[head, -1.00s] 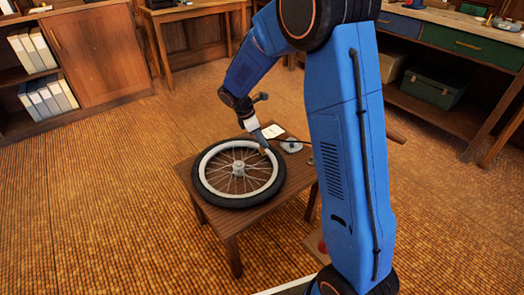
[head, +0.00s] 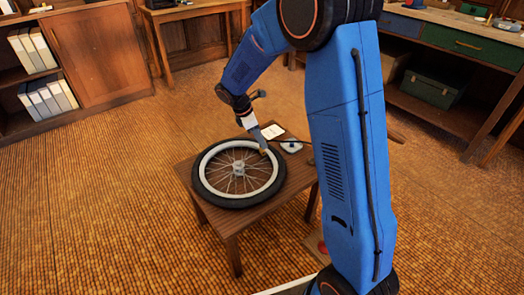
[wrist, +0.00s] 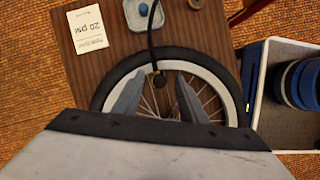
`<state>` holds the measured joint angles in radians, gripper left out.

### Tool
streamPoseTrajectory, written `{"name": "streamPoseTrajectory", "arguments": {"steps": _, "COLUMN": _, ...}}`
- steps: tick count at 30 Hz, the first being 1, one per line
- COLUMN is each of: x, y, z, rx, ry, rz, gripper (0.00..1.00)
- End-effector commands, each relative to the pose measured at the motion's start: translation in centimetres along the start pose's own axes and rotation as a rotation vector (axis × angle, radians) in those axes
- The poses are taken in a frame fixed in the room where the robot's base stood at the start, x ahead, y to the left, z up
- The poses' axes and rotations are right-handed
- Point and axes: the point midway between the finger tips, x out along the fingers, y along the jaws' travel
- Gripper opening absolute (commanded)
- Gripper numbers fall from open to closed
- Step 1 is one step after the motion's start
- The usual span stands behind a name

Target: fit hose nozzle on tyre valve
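The wheel, with a black tyre (head: 200,185) and a pale rim, lies flat on a small wooden table; it also shows in the wrist view (wrist: 232,95). A dark nozzle (wrist: 158,80) on a black hose (wrist: 151,45) sits at the inner side of the rim. My gripper (wrist: 160,75) is around the nozzle, with a visible gap between it and each finger, so the fingers are open. In the head view my gripper (head: 262,149) is low over the far right part of the rim. The tyre valve cannot be made out, so I cannot tell whether the nozzle is on it.
The hose runs to a pale box with a blue knob (wrist: 143,12) on the table (head: 222,222). A white card reading 20 psi (wrist: 87,25) lies beside it. A shelf with binders (head: 40,97) and a workbench stand farther off.

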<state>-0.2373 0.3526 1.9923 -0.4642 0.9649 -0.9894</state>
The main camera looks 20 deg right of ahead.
Motion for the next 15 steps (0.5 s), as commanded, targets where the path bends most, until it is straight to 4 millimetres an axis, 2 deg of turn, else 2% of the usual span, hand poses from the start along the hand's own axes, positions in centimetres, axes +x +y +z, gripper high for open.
{"name": "streamPoseTrajectory", "arguments": {"steps": 15, "x": -10.3, "y": 0.1, "z": -0.1, "rx": 0.0, "ry": 0.001, "rz": 0.003, "gripper": 0.39}}
